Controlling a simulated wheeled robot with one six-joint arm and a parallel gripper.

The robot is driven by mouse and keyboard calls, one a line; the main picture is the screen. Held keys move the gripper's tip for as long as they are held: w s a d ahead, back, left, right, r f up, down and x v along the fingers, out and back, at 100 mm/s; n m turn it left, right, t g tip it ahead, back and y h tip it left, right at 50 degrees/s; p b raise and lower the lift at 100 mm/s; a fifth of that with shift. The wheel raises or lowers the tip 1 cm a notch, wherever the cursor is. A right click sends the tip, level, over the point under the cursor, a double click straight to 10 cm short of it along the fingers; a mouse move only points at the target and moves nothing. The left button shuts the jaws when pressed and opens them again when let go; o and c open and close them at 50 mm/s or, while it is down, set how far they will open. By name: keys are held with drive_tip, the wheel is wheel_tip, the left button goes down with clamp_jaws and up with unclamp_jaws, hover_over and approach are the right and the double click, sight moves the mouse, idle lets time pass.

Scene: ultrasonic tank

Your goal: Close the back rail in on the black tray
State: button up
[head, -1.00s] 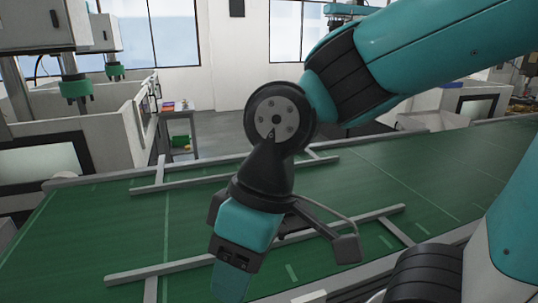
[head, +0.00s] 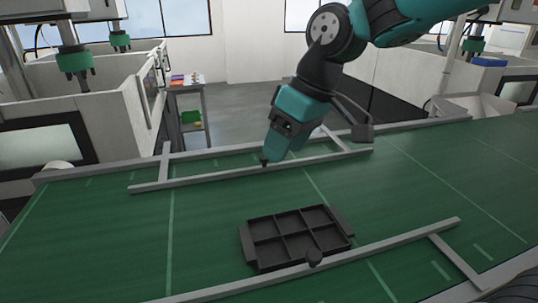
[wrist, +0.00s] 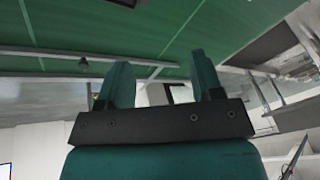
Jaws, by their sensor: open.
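The black tray (head: 276,240) lies on the green belt, divided into several compartments. It also shows cut off at the top of the wrist view (wrist: 124,2). The back rail (head: 205,179) is a grey bar across the belt's far side, with a clear strip of belt between it and the tray.
The belt's far edge bar (head: 100,171) lies behind the back rail. The belt left of the tray is clear.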

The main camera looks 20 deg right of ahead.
drive_tip(key=w+d+f+t, duration=0.1)
drive_tip(key=w+d+f, duration=0.15)
drive_tip(key=w, duration=0.65)
drive_tip(key=w+d+f+n, duration=0.1)
drive_tip(key=w+d, duration=0.3)
drive_tip(key=w, duration=0.4)
drive_tip(key=w+d+f+t, duration=0.1)
drive_tip(key=w+d+f, duration=0.15)
drive_tip(key=w, duration=0.65)
drive_tip(key=shift+h, duration=0.4)
drive_tip(key=p+x, duration=0.2)
drive_tip(key=x, duration=0.6)
drive_tip(key=p+x, duration=0.2)
drive_tip(key=x, duration=0.6)
drive_tip(key=shift+w+d+f, duration=0.15)
drive_tip(key=shift+f, duration=0.2)
clamp_jaws()
